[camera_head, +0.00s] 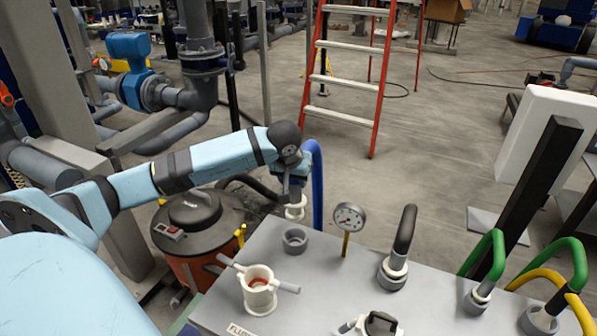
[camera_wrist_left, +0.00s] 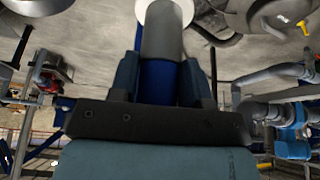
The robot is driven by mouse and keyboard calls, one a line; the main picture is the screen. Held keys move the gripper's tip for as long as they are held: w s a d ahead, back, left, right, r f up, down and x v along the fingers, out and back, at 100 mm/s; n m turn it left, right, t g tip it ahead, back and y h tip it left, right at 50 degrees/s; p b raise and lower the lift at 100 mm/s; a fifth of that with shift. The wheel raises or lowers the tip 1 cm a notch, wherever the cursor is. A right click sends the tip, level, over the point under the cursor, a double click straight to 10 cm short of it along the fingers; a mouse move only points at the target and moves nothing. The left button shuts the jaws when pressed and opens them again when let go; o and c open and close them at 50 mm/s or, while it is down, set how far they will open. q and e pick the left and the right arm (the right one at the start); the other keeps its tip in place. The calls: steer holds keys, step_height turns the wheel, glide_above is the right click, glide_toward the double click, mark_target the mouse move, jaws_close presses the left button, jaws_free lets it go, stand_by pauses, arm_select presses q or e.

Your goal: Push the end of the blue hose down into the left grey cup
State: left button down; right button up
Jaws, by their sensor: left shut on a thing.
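The blue hose (camera_head: 317,185) arches up behind the left wrist in the head view. Its end has a grey cuff and a pale ring (camera_head: 295,211). My left gripper (camera_head: 291,188) is shut on the hose end. The wrist view shows the blue hose (camera_wrist_left: 159,82) between the two fingers, with the grey cuff (camera_wrist_left: 161,40) and white ring (camera_wrist_left: 165,10) beyond them. The left grey cup (camera_head: 295,241) stands open on the grey table, near its back left edge. The hose end is apart from the cup, just above its rim in the picture. My right gripper is out of view.
A pressure gauge (camera_head: 349,217) stands right of the cup on the table (camera_head: 335,285). A white fitting with side handles (camera_head: 258,288) is in front of the cup. A black hose fitting (camera_head: 400,245) and green hoses (camera_head: 487,255) stand further right. A dark-lidded drum (camera_head: 193,222) is at left.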

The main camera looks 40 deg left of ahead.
mark_target(294, 213)
arm_select(q)
steer(key=shift+f, duration=0.5)
step_height(294, 213, down, 4)
steer(key=shift+b, duration=1.2)
steer(key=shift+f, duration=0.65)
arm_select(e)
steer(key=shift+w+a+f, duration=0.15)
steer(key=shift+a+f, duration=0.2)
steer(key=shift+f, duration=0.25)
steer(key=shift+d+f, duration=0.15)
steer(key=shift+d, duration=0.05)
arm_select(q)
steer(key=shift+f+b, duration=1.1)
steer(key=shift+b, duration=0.1)
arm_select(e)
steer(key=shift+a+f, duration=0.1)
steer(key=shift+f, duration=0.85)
arm_select(q)
steer(key=shift+f+b, duration=1.6)
steer(key=shift+f, duration=0.4)
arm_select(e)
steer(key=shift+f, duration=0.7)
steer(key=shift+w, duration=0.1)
arm_select(q)
steer(key=c, duration=0.5)
jaws_free()
